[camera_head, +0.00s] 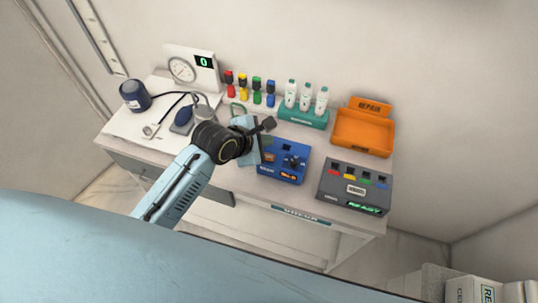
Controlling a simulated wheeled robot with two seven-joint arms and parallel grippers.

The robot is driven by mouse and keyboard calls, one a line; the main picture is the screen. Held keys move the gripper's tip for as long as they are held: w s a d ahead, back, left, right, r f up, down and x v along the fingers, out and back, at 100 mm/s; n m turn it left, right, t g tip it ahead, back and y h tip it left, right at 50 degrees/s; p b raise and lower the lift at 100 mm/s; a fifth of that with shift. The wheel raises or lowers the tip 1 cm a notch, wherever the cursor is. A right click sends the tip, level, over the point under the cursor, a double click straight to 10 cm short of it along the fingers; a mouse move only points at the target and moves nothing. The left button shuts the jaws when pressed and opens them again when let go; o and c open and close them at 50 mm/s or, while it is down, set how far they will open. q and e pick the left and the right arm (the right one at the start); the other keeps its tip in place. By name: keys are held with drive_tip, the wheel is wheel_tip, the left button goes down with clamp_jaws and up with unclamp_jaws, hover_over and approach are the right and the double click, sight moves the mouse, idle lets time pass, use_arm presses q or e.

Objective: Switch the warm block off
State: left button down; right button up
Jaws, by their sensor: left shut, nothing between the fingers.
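A blue box (272,165), which looks like the warm block, sits near the front edge of the table. It has dark parts on top and a small lit orange display (289,176) on its front; the lettering is too small to read. My left gripper (267,125) is shut and empty, above and just behind the left part of the blue box. The gripper's hand hides part of the box's left side. I cannot tell whether the fingers touch anything. My right gripper is not in view.
A grey box (352,190) with coloured slots and a green READY display stands to the right. Behind are an orange REPAIR tray (364,142), a teal rack (303,117) with white bottles, and several coloured vials (256,97).

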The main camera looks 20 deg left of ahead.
sight(266, 152)
use_arm(q)
wheel_tip(266, 152, down, 4)
drive_tip(key=shift+f+b, duration=0.1)
drive_tip(key=shift+b, duration=0.45)
drive_tip(key=shift+f, duration=0.15)
idle(0.9)
drive_tip(key=shift+f, duration=0.4)
idle(0.5)
drive_tip(key=shift+f, duration=0.45)
idle(0.9)
drive_tip(key=shift+r+p, duration=0.6)
drive_tip(key=shift+r, duration=0.25)
